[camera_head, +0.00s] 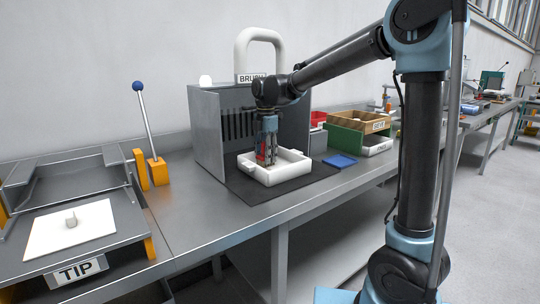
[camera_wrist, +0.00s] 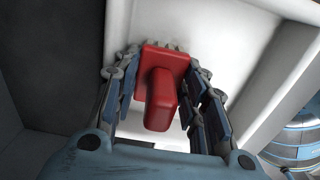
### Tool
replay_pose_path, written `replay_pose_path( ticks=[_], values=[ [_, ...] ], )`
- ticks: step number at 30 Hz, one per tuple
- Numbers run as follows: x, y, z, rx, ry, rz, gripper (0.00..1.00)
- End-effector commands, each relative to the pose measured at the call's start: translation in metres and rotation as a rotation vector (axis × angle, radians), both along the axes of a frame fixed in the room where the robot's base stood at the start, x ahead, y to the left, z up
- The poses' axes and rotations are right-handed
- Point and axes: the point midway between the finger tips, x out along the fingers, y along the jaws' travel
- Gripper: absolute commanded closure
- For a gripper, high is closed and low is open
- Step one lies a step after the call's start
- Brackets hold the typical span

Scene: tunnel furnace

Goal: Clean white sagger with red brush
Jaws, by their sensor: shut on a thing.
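The white sagger (camera_head: 292,172), a shallow square tray with raised walls, sits on a dark mat inside the grey brush booth. In the wrist view its pale floor and walls (camera_wrist: 225,50) fill the upper middle and right. My gripper (camera_head: 267,157) points down over the sagger's inside and is shut on the red brush (camera_wrist: 162,90). The brush's red handle and block lie between the two fingers in the wrist view. The brush is low inside the sagger in the head view. Its bristles are mostly hidden, so I cannot tell whether they touch the sagger's floor.
The grey booth (camera_head: 207,125) walls the sagger in at the left and back. A dark mat (camera_head: 262,192) lies under it. A blue pad (camera_head: 340,161) and several bins (camera_head: 362,122) stand to the right.

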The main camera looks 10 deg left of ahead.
Motion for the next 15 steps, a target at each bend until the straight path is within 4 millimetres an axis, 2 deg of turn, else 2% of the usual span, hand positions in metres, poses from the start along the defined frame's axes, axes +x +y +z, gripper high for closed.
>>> replay_pose_path(
  ticks=[6,15],
  values=[
    [-0.007,0.006,-0.001,0.000,0.000,0.000,0.80],
    [0.006,-0.005,0.000,0.000,0.000,-0.003,0.80]
  ],
)
